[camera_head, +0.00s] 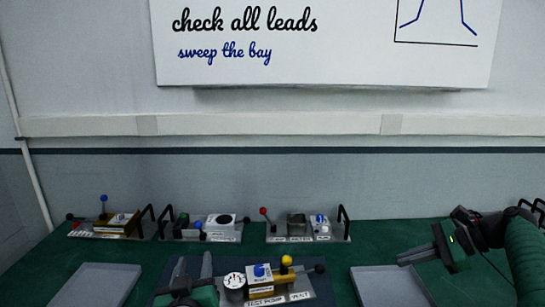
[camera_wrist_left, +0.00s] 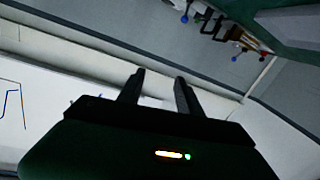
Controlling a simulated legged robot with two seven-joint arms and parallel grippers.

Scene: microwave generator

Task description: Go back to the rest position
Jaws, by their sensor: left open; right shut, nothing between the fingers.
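My left gripper (camera_head: 193,265) is at the bottom of the head view, just left of the front module. Its two fingers point up and away and stand apart, with nothing between them. In the left wrist view the fingers (camera_wrist_left: 160,82) also stand apart and empty, against the wall. My right gripper (camera_head: 402,259) comes in from the right, over the right grey tray. Its fingers point left, are closed together and hold nothing. Part of my left arm is cut off by the bottom edge.
The front module (camera_head: 262,291) has a gauge, a blue button and a yellow knob. Three modules stand at the back: left (camera_head: 118,224), middle (camera_head: 208,230) and right (camera_head: 307,230). Grey trays lie at left (camera_head: 95,286) and right (camera_head: 385,288) on the green table (camera_head: 45,265).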

